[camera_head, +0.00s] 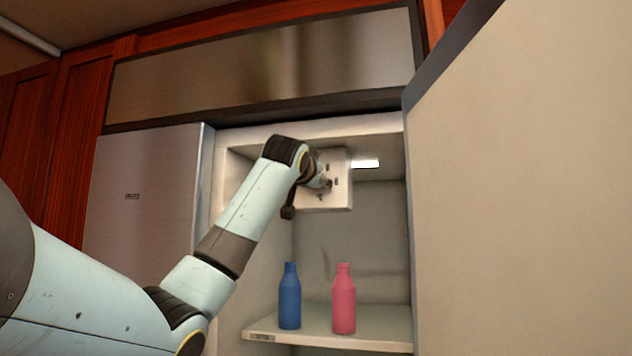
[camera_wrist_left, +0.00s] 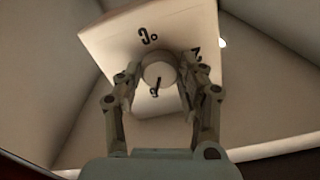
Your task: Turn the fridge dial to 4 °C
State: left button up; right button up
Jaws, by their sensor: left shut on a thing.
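The fridge dial (camera_wrist_left: 158,70) is a small round pale knob on a white box-shaped control panel (camera_wrist_left: 112,38) with dark printed marks around it. The panel (camera_head: 341,200) also shows in the head view, high inside the open fridge. My left gripper (camera_wrist_left: 160,75) is shut on the dial, one finger on each side. In the head view my left gripper (camera_head: 322,183) reaches the panel and mostly hides the dial. The marks are tilted and partly covered, so I cannot tell which temperature the dial points to. My right gripper is not in view.
A blue bottle (camera_head: 290,297) and a pink bottle (camera_head: 343,300) stand upright on the shelf (camera_head: 385,325) below the panel. The open fridge door (camera_head: 520,190) fills the right side. A lit lamp (camera_head: 364,163) is beside the panel. A steel front (camera_head: 140,200) is at left.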

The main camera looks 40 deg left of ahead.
pick_arm(q)
jog(key=shift+n+b, duration=4.85)
jog(key=shift+n, duration=1.05)
jog(key=o, duration=1.2)
